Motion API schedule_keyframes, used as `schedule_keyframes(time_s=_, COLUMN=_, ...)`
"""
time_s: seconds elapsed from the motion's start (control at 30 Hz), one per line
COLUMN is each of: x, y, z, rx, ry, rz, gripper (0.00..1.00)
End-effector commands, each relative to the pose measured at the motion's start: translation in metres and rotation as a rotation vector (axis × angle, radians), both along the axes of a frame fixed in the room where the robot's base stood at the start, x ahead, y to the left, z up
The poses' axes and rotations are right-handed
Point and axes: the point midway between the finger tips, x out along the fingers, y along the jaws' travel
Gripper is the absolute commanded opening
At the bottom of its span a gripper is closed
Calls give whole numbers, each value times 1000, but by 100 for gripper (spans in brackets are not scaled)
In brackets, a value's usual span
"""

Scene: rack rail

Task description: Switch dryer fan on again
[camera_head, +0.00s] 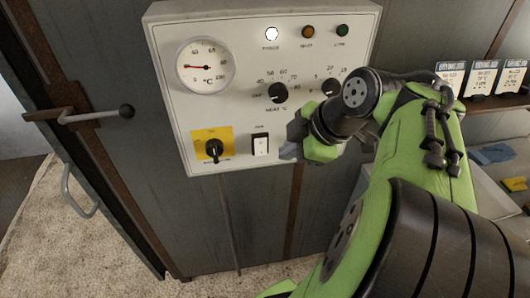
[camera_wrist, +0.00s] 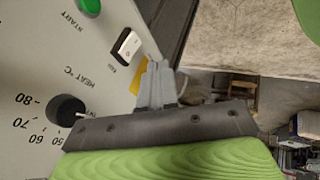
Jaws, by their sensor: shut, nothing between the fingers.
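The white control panel (camera_head: 225,100) is fixed to a grey metal wall. The fan switch (camera_head: 260,145), a white rocker in a dark frame, sits low on the panel under a small label. It also shows in the wrist view (camera_wrist: 126,44). I cannot tell which way the rocker is tipped. My gripper (camera_head: 289,151) is just right of the fan switch in the head view, its grey fingers together and empty. In the wrist view my fingers (camera_wrist: 156,86) are shut beside the panel, apart from the rocker in the picture. Contact with the panel cannot be made out.
A yellow plate with a black rotary switch (camera_head: 213,149) is left of the fan switch. Above are a heat knob (camera_head: 278,93), a dial gauge (camera_head: 205,66) and a bright white lamp (camera_head: 271,34). A lever handle (camera_head: 125,111) juts out at left. A shelf with cards (camera_head: 483,77) stands right.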

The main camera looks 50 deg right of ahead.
Motion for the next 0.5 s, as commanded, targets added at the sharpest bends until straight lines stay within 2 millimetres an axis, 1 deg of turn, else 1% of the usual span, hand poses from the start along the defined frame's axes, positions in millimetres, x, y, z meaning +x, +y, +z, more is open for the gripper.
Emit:
schedule_keyframes(time_s=0.03, x=5, y=1, z=-12, rx=3, ry=2, rz=-1, gripper=0)
schedule_keyframes(time_s=0.37, x=46, y=4, z=-72, rx=5, ry=6, rz=0, gripper=0)
schedule_keyframes(time_s=0.4, x=52, y=2, z=-75, rx=3, ry=6, rz=0, gripper=0)
schedule_keyframes(time_s=0.5, x=67, y=-9, z=-73, rx=1, ry=6, rz=-1, gripper=0)
